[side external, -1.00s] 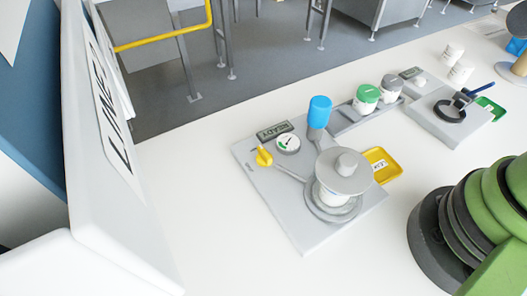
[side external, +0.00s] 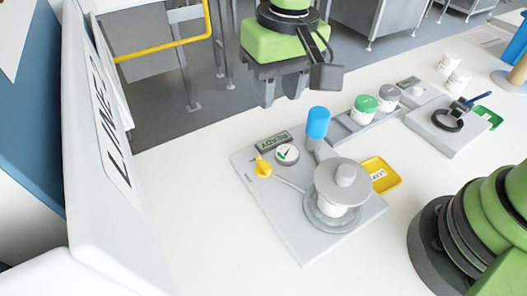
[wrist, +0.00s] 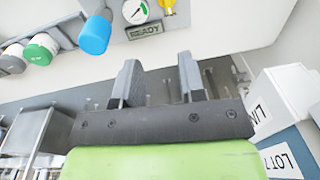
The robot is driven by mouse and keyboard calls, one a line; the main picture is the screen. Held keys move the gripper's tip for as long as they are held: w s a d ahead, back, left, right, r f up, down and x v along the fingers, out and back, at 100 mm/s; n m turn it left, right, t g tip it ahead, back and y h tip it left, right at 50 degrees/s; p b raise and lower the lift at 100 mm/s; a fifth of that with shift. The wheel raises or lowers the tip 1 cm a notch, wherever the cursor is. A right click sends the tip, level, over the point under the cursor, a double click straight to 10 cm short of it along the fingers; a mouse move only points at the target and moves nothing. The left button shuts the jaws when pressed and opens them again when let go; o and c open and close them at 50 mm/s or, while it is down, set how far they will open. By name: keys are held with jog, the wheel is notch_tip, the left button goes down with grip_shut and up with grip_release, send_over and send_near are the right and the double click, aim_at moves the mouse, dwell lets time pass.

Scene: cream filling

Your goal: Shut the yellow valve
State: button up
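The yellow valve (side external: 263,166) is a small knob on the left part of the grey filling station plate (side external: 280,212). A thin pipe runs from it to the round grey-lidded filling vessel (side external: 341,185). In the wrist view the yellow valve (wrist: 167,6) is partly cut off at the top edge. My gripper (side external: 281,98) is above and behind the station, fingers pointing down, apart from the valve. In the wrist view my gripper (wrist: 158,78) has its two fingers spread with nothing between them.
A blue-topped lever (side external: 318,122) stands upright beside the gauge (side external: 286,153) and READY display (side external: 273,142). A yellow tray (side external: 380,174) is to the right, jars with green (side external: 365,104) and grey (side external: 389,92) lids behind. The white table at front left is clear.

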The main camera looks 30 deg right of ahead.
send_near(263, 162)
jog(key=shift+n+g+h, duration=0.3)
jog(key=f, duration=0.9)
jog(key=shift+w+a, duration=0.2)
jog(key=shift+a, duration=0.05)
grip_shut()
